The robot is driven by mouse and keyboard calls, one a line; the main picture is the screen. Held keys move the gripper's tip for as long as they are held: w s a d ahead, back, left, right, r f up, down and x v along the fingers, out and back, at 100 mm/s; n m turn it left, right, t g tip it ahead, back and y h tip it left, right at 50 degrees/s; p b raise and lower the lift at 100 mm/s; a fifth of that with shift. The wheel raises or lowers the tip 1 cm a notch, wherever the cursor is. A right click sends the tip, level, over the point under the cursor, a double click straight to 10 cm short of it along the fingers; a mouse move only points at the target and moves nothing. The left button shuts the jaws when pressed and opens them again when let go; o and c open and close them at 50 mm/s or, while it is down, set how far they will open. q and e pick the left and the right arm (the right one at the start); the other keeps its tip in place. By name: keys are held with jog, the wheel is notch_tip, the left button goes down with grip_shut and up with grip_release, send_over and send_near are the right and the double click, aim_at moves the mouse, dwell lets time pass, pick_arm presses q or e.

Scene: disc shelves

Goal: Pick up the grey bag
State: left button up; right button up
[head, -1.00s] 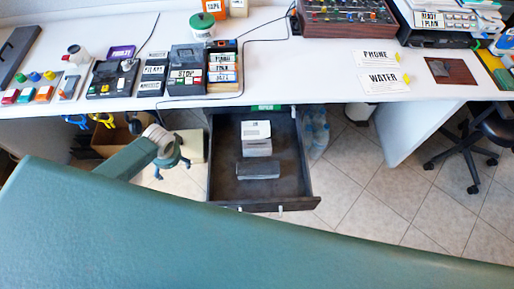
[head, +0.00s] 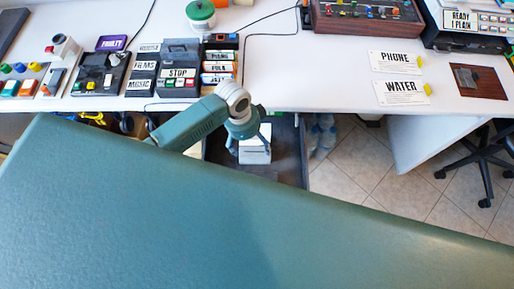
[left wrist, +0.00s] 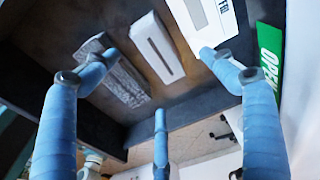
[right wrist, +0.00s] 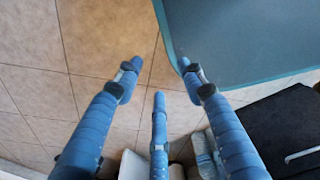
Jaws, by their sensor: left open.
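The grey bag (left wrist: 126,84) is a speckled grey, flat oblong lying in the open dark drawer (left wrist: 62,97), in the left wrist view. It is hidden behind my own green body in the head view. My left gripper (head: 247,139) is over the drawer (head: 290,155), with its fingers spread. In the left wrist view the left gripper (left wrist: 160,62) holds nothing, and one finger overlaps the bag's upper end; I cannot tell if they touch. My right gripper (right wrist: 160,70) is open and empty above the tiled floor.
A white slotted box (left wrist: 157,48) lies beside the bag, and another white box (left wrist: 203,20) is near the green OPEN label (left wrist: 270,62). The desk (head: 310,75) above carries labelled devices. Bottles (head: 321,136) stand right of the drawer.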

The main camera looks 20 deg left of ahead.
aim_at(254, 155)
pick_arm(q)
jog(key=f, duration=0.2)
jog(key=shift+s+d+f, duration=0.1)
jog(key=shift+s+f, duration=0.15)
jog(key=shift+f, duration=0.1)
jog(key=shift+d+f, duration=0.1)
jog(key=shift+f, duration=0.45)
jog(key=f, duration=0.4)
jog(key=shift+d+f, duration=0.25)
jog(key=shift+d, duration=0.1)
jog(key=shift+f, duration=0.3)
jog(key=c, duration=1.4)
pick_arm(e)
jog(key=shift+s+d+f, duration=0.15)
jog(key=shift+s+f, duration=0.15)
jog(key=shift+s, duration=0.3)
